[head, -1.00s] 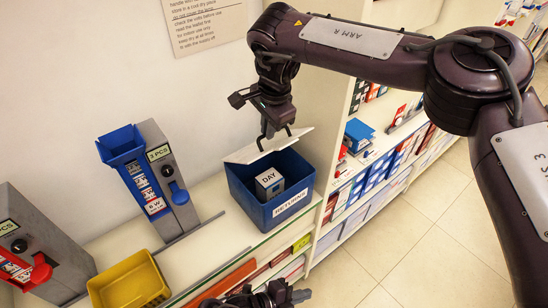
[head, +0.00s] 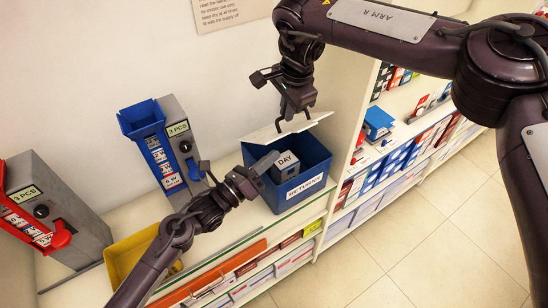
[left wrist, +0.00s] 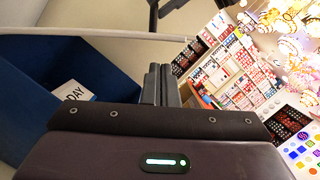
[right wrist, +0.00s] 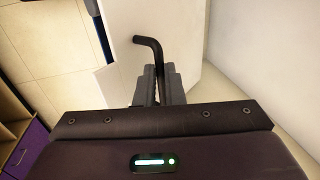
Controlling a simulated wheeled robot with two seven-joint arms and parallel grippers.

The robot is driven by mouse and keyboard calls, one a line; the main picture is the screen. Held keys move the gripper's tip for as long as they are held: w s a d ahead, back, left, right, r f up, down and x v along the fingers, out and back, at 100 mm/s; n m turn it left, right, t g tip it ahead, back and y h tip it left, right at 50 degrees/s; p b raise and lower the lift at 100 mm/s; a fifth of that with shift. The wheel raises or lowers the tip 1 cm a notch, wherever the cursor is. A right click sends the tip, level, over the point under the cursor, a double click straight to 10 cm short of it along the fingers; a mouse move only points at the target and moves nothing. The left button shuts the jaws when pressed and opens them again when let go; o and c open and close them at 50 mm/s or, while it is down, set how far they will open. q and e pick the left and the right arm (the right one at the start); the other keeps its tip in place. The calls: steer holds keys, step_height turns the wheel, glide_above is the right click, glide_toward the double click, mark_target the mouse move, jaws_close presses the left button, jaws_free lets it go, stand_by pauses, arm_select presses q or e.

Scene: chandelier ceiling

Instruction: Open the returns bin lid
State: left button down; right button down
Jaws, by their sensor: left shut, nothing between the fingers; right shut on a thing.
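The blue returns bin (head: 306,203) stands on the white counter, with a white box marked DAY (head: 286,163) inside. Its white lid (head: 262,134) is tilted up at the back, so the inside shows. My right gripper (head: 291,122) is above the lid, shut on its black bent handle (right wrist: 150,46); the lid (right wrist: 187,50) fills the middle of the right wrist view. My left gripper (head: 258,174) is shut and empty at the bin's left front edge. In the left wrist view its fingers (left wrist: 160,85) are beside the blue bin wall (left wrist: 120,78), below the lid's edge (left wrist: 100,34).
A yellow bin (head: 121,257) sits behind my left arm. Two grey dispensers, one with a blue chute (head: 141,117) and one with a red lever (head: 60,236), stand at left. Shelves of boxes (head: 400,150) stand at right. The floor (head: 400,240) in front is clear.

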mark_target(286, 131)
arm_select(q)
steer(key=x, duration=0.7)
steer(key=shift+w+d, duration=0.15)
steer(key=shift+d, duration=0.05)
arm_select(e)
steer(key=shift+s+a+f, duration=0.1)
steer(key=shift+a+f, duration=0.15)
steer(key=shift+f, duration=0.05)
arm_select(q)
steer(key=shift+r, duration=0.1)
steer(key=shift+w+a+r, duration=0.35)
steer(key=shift+w+r, duration=0.05)
steer(key=shift+r, duration=0.2)
steer(key=shift+w+a+r, duration=0.15)
steer(key=shift+w+r, duration=0.05)
steer(key=shift+w+a, duration=0.1)
arm_select(e)
steer(key=c, duration=1.8)
jaws_free()
steer(key=shift+f, duration=0.1)
arm_select(q)
steer(key=shift+w+a+f, duration=0.15)
steer(key=shift+w+a, duration=0.05)
arm_select(e)
steer(key=shift+o, duration=1.4)
steer(key=shift+w+a+f, duration=0.1)
steer(key=shift+w+a, duration=0.1)
steer(key=shift+w, duration=0.1)
steer(key=shift+d, duration=0.15)
